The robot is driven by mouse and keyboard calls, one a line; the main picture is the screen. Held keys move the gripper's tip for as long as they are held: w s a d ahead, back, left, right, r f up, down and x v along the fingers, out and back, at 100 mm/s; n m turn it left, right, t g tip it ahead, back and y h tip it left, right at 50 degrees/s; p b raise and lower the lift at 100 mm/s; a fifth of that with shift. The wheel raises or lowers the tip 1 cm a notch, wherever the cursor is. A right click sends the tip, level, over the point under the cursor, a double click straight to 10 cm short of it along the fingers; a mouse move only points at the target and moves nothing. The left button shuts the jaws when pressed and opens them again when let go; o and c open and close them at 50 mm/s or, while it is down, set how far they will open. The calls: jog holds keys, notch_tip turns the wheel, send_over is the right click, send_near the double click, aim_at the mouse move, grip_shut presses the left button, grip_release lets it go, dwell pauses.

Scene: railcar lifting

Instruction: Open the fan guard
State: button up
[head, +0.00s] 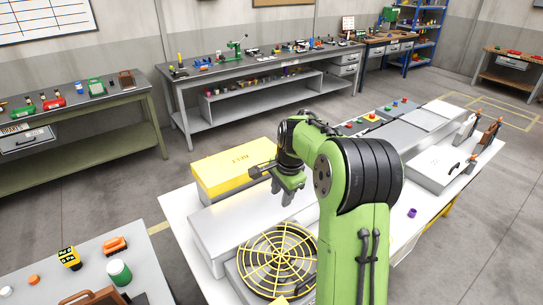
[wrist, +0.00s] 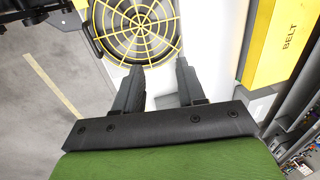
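The fan guard (head: 279,258) is a round yellow wire grille over a dark round opening, set on a grey-white housing on the bench. It lies flat and looks closed, partly covered by my arm in the head view. In the wrist view the guard (wrist: 137,27) is at the top, beyond my fingertips. My gripper (wrist: 160,77) has its two dark fingers apart with nothing between them. In the head view my gripper (head: 284,194) hangs above the bench, behind the guard and apart from it.
A yellow box (head: 236,172) marked BELT stands on the white bench behind the guard. A small table (head: 72,290) with a green jar and a yellow device is at the lower left. A purple ring (head: 412,213) lies on the bench right of my arm.

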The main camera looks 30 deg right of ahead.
jog(key=w+r, duration=0.5)
jog(key=r, duration=0.4)
jog(key=shift+a+r, duration=0.2)
jog(key=shift+a, duration=0.05)
dwell(0.3)
jog(key=shift+s, duration=0.1)
dwell(0.4)
